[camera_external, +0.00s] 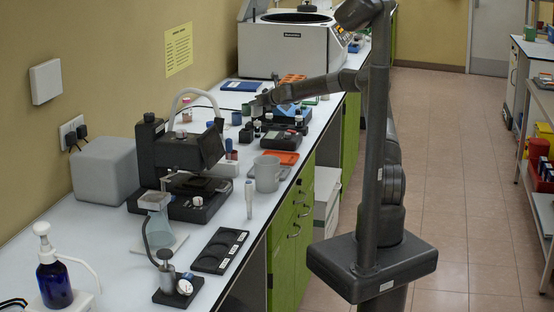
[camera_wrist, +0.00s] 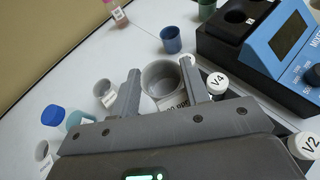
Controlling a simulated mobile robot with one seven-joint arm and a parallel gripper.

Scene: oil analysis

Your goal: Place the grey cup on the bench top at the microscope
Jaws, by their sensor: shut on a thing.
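A grey cup (camera_wrist: 160,72) with a printed white label sits between the two fingers of my gripper (camera_wrist: 160,84) in the wrist view. The jaws are shut on it, one finger at each side. In the external view my gripper (camera_external: 259,104) is over the far part of the bench, beside the mixer. The held cup cannot be made out there. The dark microscope (camera_external: 180,155) stands nearer the camera on the white bench top (camera_external: 105,225), against the wall side, well apart from my gripper.
A larger grey mug (camera_external: 267,174) stands right of the microscope. A blue-fronted mixer (camera_wrist: 262,45), a blue cup (camera_wrist: 171,40) and vials with white caps (camera_wrist: 217,83) are close to my gripper. Small grey cups (camera_wrist: 102,88) stand to its left. A black tray (camera_external: 220,250) lies near the front edge.

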